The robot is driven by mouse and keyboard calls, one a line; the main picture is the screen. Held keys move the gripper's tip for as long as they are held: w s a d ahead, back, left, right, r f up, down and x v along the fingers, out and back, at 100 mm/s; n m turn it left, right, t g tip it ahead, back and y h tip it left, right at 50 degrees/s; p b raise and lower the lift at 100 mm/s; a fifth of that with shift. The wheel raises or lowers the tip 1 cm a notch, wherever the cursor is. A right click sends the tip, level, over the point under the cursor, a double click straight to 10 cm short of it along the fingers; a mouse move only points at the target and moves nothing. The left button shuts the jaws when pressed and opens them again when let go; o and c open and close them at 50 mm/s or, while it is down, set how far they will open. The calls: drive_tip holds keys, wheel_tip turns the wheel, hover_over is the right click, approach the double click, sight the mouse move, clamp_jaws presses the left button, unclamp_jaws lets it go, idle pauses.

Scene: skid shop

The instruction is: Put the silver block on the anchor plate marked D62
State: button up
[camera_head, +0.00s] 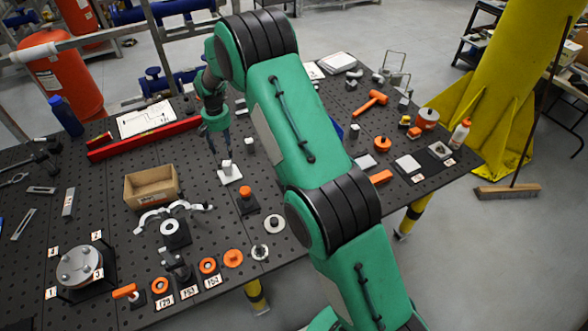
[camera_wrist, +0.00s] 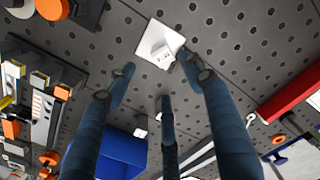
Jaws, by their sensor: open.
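A small silver-white block (camera_head: 227,167) stands on a pale square plate (camera_head: 231,178) in the middle of the table. In the wrist view the block (camera_wrist: 163,54) and its plate (camera_wrist: 152,37) lie just beyond my fingertips. My gripper (camera_head: 220,149) is open, pointing down above the block, with nothing between its fingers (camera_wrist: 160,80).
A cardboard box (camera_head: 152,187) stands left of the block, and an orange-topped part (camera_head: 245,192) stands close in front. Another small pale block (camera_head: 249,145) is behind. A red bar (camera_head: 145,139) lies at the back left. My arm hides part of the table's middle right.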

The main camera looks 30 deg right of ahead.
drive_tip(key=s+d+r+t, duration=0.1)
drive_tip(key=s+r, duration=0.6)
drive_tip(key=r, duration=0.3)
drive_tip(key=s+d+r+n+t, duration=0.1)
drive_tip(key=s+d+r, duration=0.1)
drive_tip(key=s+r, duration=0.7)
drive_tip(key=s+d+r, duration=0.1)
drive_tip(key=s+r, duration=0.4)
drive_tip(key=r, duration=0.7)
drive_tip(key=s+d+r+t, duration=0.1)
drive_tip(key=s+r, duration=0.3)
drive_tip(key=s, duration=0.5)
drive_tip(key=s+d+r+t, duration=0.1)
drive_tip(key=s+r, duration=0.2)
drive_tip(key=s, duration=0.5)
drive_tip(key=s+d+f+n+t, duration=0.1)
drive_tip(key=s, duration=1.5)
drive_tip(key=shift+s+d+f+n, duration=0.2)
drive_tip(key=shift+s+n, duration=0.1)
drive_tip(key=shift+s, duration=0.1)
drive_tip(key=shift+f, duration=0.15)
wheel_tip(320, 180, down, 13)
drive_tip(key=b, duration=1.3)
drive_tip(key=shift+b, duration=0.3)
